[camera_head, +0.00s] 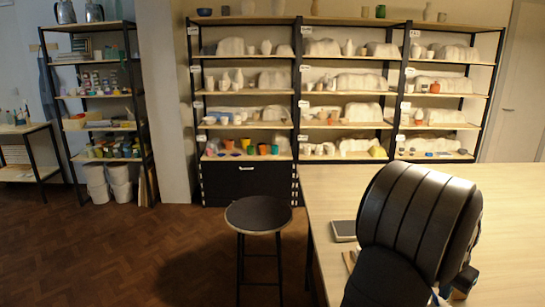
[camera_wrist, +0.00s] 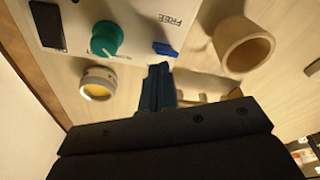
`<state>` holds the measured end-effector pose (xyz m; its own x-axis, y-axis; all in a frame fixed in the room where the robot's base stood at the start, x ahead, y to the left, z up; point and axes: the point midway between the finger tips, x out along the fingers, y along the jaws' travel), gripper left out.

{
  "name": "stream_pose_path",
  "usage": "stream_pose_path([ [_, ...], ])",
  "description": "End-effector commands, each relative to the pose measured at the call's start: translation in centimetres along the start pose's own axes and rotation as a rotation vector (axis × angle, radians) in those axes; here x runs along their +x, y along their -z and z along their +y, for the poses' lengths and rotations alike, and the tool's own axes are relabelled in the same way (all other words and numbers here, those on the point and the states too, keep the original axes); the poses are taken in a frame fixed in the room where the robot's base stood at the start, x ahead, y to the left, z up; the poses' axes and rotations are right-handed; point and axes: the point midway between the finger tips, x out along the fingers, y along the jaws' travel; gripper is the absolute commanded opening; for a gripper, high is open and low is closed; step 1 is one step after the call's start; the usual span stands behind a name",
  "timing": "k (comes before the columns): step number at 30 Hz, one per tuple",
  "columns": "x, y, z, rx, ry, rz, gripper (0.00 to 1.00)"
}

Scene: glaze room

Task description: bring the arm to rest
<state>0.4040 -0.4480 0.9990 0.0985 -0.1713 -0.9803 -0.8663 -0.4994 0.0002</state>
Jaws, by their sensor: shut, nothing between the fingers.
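My gripper (camera_wrist: 158,72) shows in the wrist view as dark blue fingers held together, with nothing between them. The fingers are over the pale wooden table (camera_wrist: 200,80), close to a white panel. I cannot tell whether they touch anything. In the head view my black arm rises over the right part of the table (camera_head: 340,190), and the arm hides the gripper's fingers.
The white panel (camera_wrist: 130,25) carries a green knob (camera_wrist: 107,38) and a blue piece (camera_wrist: 165,49). A stool (camera_head: 258,215) stands left of the table; shelves (camera_head: 345,95) line the back wall.

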Motion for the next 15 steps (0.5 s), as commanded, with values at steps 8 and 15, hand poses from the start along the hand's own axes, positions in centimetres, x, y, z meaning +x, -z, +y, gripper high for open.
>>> stream_pose_path([
  [8,-3.9,1.3,0.2,0.000,0.001,0.006,0.00],
  [15,-4.4,1.3,0.3,-0.001,-0.001,-0.004,0.00],
])
